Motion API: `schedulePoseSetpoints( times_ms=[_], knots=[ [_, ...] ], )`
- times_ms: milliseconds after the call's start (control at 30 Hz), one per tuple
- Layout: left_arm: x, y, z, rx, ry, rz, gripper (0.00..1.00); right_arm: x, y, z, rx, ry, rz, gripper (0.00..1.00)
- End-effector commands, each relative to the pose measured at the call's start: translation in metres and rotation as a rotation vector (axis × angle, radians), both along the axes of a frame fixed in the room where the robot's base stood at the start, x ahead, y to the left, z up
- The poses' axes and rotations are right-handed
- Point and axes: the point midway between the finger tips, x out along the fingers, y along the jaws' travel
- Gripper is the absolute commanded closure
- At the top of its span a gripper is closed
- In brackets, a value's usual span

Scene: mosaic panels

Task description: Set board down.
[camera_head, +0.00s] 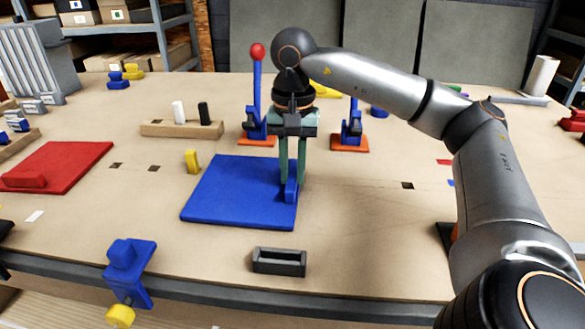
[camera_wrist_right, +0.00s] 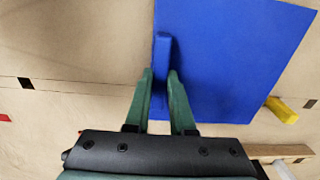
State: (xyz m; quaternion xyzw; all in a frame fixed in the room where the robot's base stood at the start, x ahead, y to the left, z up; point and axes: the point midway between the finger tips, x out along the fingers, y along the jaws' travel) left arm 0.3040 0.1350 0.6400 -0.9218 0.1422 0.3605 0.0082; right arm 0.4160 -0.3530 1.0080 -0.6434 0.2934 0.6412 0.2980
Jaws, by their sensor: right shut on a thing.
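A blue board (camera_head: 235,192) lies flat on, or very close above, the middle of the table; I cannot tell whether it touches. A raised blue grip (camera_head: 291,190) stands along its right edge. My right gripper (camera_head: 292,180) points down over that edge, its green fingers shut on the grip. In the right wrist view the board (camera_wrist_right: 230,60) extends to the right of the fingers, and the grip (camera_wrist_right: 162,58) sits between the fingertips (camera_wrist_right: 160,80). My left gripper is not in view.
A red board (camera_head: 65,160) lies at the left. A wooden block with pegs (camera_head: 180,130), a yellow block (camera_head: 192,161) and two upright toggle clamps (camera_head: 257,100) (camera_head: 353,125) stand behind the blue board. A dark tray (camera_head: 279,262) sits in front. A blue clamp (camera_head: 128,272) is at the front edge.

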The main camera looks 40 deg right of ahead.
Motion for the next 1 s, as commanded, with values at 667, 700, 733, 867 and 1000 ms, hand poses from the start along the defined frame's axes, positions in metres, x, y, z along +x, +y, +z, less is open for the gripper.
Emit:
schedulePoseSetpoints(
  times_ms=[667,700,733,867,1000],
  knots=[
    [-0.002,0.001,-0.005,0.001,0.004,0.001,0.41,0.0,0.0,-0.005,0.0,-0.001,0.0,0.43],
    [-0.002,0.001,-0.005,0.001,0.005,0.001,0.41,0.0,0.0,-0.005,0.0,-0.001,0.0,0.43],
    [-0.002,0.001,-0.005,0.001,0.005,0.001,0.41,0.0,0.0,-0.005,0.0,-0.001,0.0,0.43],
    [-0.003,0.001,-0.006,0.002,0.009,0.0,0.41,0.0,0.0,-0.005,-0.001,0.001,0.0,0.43],
    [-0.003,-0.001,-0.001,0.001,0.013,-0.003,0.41,0.001,0.0,0.01,0.0,-0.003,0.001,0.43]
  ],
)
